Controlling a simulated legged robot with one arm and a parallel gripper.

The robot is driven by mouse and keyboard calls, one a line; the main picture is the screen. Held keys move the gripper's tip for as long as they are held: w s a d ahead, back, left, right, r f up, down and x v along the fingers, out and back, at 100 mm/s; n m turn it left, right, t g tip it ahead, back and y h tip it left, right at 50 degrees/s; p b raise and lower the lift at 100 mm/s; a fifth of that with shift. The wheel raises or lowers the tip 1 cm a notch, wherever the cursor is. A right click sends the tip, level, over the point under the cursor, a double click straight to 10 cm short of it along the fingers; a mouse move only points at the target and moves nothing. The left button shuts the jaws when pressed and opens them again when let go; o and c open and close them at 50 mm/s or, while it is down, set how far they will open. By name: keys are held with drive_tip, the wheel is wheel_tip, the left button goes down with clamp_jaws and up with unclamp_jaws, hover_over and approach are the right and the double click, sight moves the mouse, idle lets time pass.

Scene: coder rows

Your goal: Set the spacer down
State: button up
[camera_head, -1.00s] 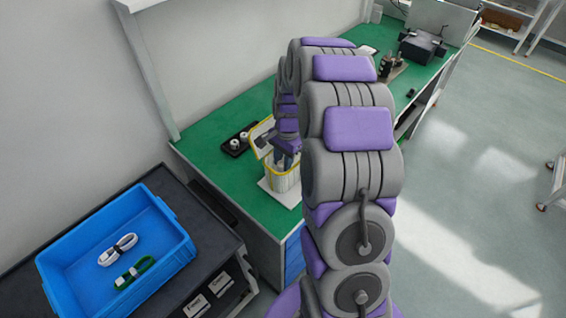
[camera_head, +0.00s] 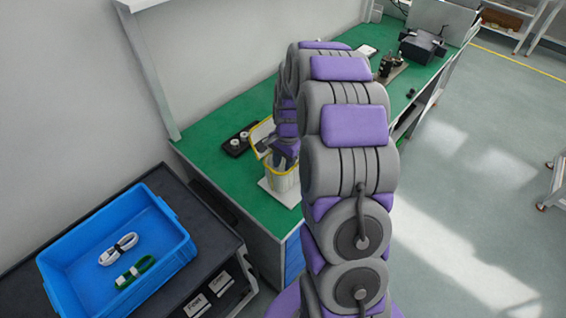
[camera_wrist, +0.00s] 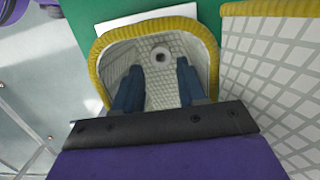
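My gripper (camera_wrist: 160,82) reaches into a white woven basket with a yellow rim (camera_wrist: 100,58); its two blue fingers stand apart with a clear gap. A small pale ring, the spacer (camera_wrist: 160,54), shows inside the basket beyond the fingertips, between their lines, and neither finger appears to touch it. The basket (camera_head: 284,185) also shows in the head view, on a white sheet at the green bench's near end. There the gripper is over its mouth, partly hidden by my arm.
A black tray (camera_head: 233,149) with pale round parts lies to the left. A blue crate (camera_head: 180,255) with bundled cables is at lower left. Other equipment stands farther along the green bench (camera_head: 205,140).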

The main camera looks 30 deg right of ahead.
drive_tip(key=shift+r, duration=0.1)
drive_tip(key=shift+w+r, duration=0.1)
drive_tip(key=shift+r, duration=0.2)
wheel_tip(320, 180, up, 11)
drive_tip(key=d+p, duration=0.1)
drive_tip(key=p, duration=0.1)
drive_tip(key=s+a+r+n, duration=0.4)
drive_tip(key=s+a+r, duration=0.2)
drive_tip(key=s, duration=0.1)
drive_tip(key=s+a+n, duration=0.3)
drive_tip(key=s, duration=0.5)
drive_tip(key=s+a+r+n+g+h, duration=0.1)
drive_tip(key=s+a+n, duration=0.1)
drive_tip(key=s, duration=0.7)
drive_tip(key=s+a+r+n, duration=0.1)
drive_tip(key=s+a+n, duration=0.2)
drive_tip(key=s+n, duration=0.2)
drive_tip(key=s, duration=0.3)
drive_tip(key=shift+s+a+p, duration=0.3)
drive_tip(key=shift+d, duration=0.1)
